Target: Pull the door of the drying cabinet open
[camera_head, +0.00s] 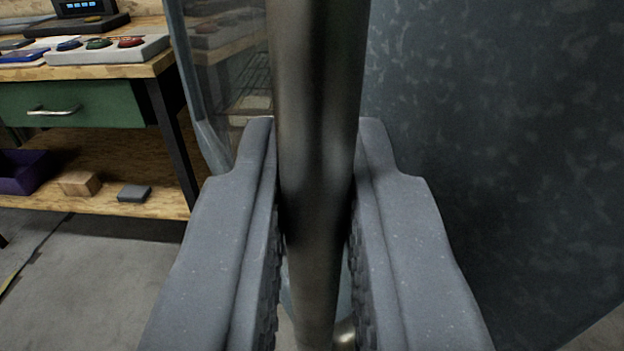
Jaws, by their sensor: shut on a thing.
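A thick upright metal bar handle (318,90) runs down the middle of the view. My gripper (315,150) has one grey finger on each side of it and is shut on it. Behind the handle to the left is a clear pane with a pale blue-grey frame (190,95), which appears to be part of the cabinet door. To the right is a large mottled blue-grey panel (490,140); I cannot tell whether it is the door or the cabinet's side. The handle and my fingers hide the area between pane and panel.
A wooden workbench (85,72) with a green drawer (72,105) stands at the left. A tray (105,50) is on top, and a purple bin (22,170) and a wooden block (80,184) are on its lower shelf (110,203). Grey floor (95,265) is clear at lower left.

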